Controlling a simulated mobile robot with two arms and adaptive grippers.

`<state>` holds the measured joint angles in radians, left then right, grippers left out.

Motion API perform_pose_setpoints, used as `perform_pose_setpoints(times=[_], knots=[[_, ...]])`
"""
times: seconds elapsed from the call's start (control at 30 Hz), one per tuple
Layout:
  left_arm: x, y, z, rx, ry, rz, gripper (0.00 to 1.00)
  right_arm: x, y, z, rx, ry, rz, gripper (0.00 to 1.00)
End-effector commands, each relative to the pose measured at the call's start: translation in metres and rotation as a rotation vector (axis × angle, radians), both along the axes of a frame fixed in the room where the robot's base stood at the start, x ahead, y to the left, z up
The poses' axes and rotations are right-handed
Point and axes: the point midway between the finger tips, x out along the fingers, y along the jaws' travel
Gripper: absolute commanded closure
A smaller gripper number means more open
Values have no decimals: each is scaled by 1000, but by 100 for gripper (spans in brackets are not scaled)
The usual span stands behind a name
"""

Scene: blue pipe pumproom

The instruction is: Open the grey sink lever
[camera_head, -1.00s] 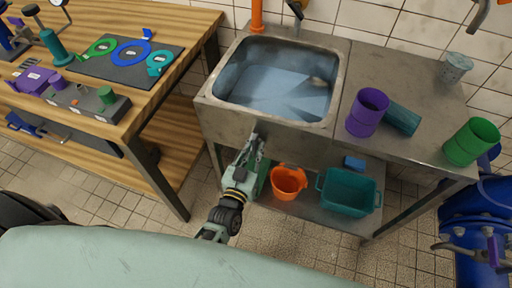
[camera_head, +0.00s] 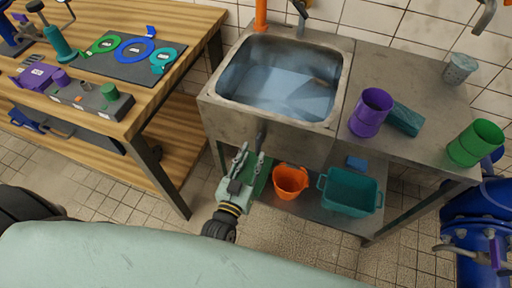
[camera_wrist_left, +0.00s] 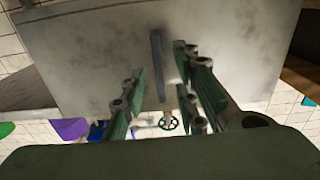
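The grey lever (camera_head: 261,142) is a thin dark bar on the front face of the sink (camera_head: 228,112). In the left wrist view the lever (camera_wrist_left: 157,65) hangs down the metal front, seen between my two fingers. My left gripper (camera_head: 251,158) is open just below and in front of the lever. In the wrist view its green fingers (camera_wrist_left: 160,78) stand apart on either side of the lever; I cannot tell whether either touches it. The sink basin holds bluish water. My right gripper is not in view.
An orange bucket (camera_head: 290,182) and a teal crate (camera_head: 349,197) stand on the shelf under the sink. A purple cup (camera_head: 370,112) and a green cup (camera_head: 475,143) are on the counter. A wooden workbench (camera_head: 172,60) is at left; blue pipework (camera_head: 470,225) is at right.

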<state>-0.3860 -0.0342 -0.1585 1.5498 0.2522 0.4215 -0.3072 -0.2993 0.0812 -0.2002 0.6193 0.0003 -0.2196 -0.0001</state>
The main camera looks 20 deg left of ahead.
Motion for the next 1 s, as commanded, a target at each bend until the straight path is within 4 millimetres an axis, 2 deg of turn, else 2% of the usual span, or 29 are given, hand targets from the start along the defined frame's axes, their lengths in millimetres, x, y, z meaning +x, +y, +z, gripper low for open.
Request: perform_pose_setpoints(times=[0.03,0.2,0.4,1.0], knots=[[-14,1,-1,0,3,0,72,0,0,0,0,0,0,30],[-47,2,0,-1,2,1,72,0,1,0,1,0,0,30],[-70,3,0,0,-1,1,72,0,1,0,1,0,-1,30],[-74,4,1,-1,-2,2,72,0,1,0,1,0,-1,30]])
